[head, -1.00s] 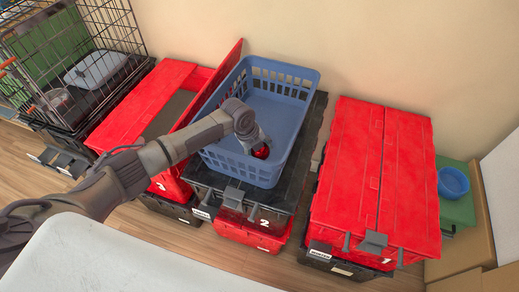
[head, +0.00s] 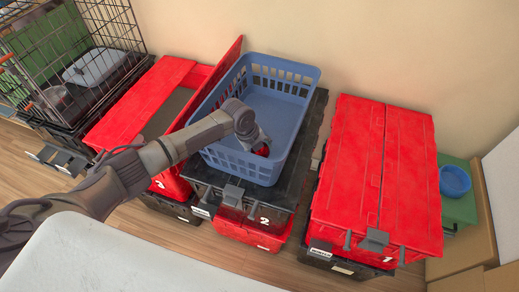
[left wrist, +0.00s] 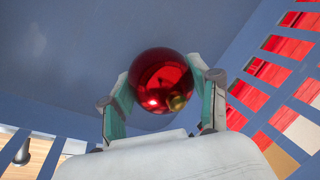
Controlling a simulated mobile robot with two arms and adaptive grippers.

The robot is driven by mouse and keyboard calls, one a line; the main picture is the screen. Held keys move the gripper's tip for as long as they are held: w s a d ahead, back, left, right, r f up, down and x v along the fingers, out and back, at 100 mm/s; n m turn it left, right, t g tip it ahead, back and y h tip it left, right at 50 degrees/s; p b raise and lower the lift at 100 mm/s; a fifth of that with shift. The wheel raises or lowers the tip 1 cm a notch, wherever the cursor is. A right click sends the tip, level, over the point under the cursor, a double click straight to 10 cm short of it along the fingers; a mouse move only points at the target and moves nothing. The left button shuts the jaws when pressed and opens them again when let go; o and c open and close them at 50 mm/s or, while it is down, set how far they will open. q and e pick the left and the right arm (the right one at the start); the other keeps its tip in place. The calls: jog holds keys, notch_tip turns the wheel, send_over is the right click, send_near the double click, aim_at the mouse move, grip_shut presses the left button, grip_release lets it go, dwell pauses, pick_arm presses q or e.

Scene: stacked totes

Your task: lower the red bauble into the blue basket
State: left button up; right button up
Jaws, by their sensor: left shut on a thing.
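The blue basket (head: 290,78) stands on the black lid of the middle tote stack, marked 2. My left gripper (head: 258,146) reaches down inside the basket near its front wall. It is shut on the red bauble (head: 264,152), which is partly hidden by the gripper in the head view. In the left wrist view the shiny red bauble (left wrist: 160,80) sits between the two fingers of the gripper (left wrist: 163,88), close over the blue basket floor (left wrist: 80,50). I cannot tell whether it touches the floor. My right gripper is out of view.
An open red tote (head: 125,105) with its lid flap raised stands left of the basket. A closed red tote (head: 350,160), marked 1, stands to the right. A wire cage (head: 75,45) is at the far left. A blue bowl (head: 455,181) sits at the far right.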

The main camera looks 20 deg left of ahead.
pick_arm(q)
jog(key=o, duration=1)
jog(key=shift+o, duration=0.2)
